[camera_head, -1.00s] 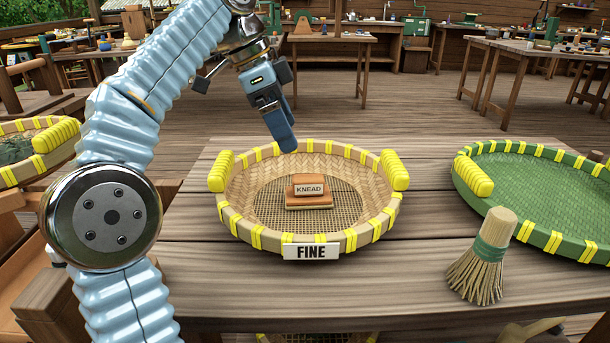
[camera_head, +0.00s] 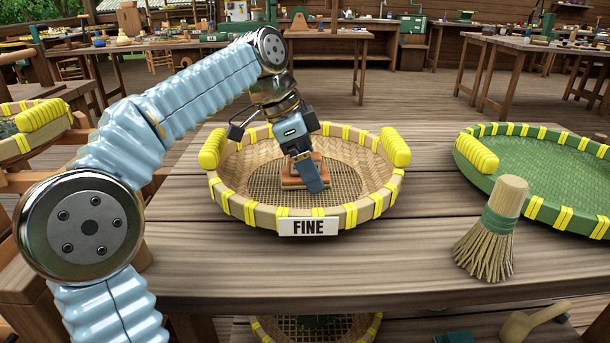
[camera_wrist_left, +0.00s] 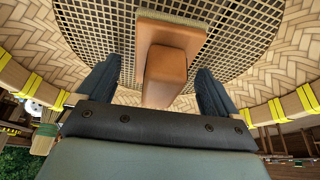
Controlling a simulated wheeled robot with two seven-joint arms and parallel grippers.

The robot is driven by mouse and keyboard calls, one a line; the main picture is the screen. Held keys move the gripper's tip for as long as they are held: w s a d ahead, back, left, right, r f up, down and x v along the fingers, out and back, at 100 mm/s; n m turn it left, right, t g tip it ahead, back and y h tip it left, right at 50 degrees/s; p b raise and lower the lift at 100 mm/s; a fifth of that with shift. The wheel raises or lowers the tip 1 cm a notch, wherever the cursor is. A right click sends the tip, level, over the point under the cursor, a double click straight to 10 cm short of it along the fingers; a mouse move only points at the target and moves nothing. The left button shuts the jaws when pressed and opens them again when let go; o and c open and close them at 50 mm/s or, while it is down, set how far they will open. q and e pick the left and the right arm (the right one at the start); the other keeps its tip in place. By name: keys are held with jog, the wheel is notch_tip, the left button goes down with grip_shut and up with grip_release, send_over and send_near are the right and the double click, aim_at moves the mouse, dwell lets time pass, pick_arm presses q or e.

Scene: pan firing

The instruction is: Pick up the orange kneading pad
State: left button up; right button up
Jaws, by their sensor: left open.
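The orange kneading pad (camera_head: 290,178) lies on the mesh floor of the round woven basket labelled FINE (camera_head: 257,214). In the left wrist view the pad (camera_wrist_left: 165,75) shows as an orange block with a raised grip on a flat base. The left fingers (camera_wrist_left: 157,88) are open, one on each side of the raised grip, with gaps visible on both sides. My right gripper is not in view.
A whisk brush (camera_head: 492,228) stands on the wooden table (camera_head: 400,270) to the right of the basket. A green tray (camera_head: 540,172) with yellow grips lies at the far right. The basket has two raised yellow handles. The table in front of the basket is clear.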

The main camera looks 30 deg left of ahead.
aim_at(314, 154)
pick_arm(q)
jog(key=c, duration=1.6)
jog(key=shift+r, duration=0.15)
notch_tip(314, 154, up, 4)
jog(key=shift+f+p, duration=0.2)
jog(key=shift+p, duration=0.65)
jog(key=s+d+r, duration=0.1)
jog(key=s+r, duration=0.8)
jog(key=s, duration=0.5)
jog(key=shift+d, duration=0.4)
jog(key=shift+r, duration=0.1)
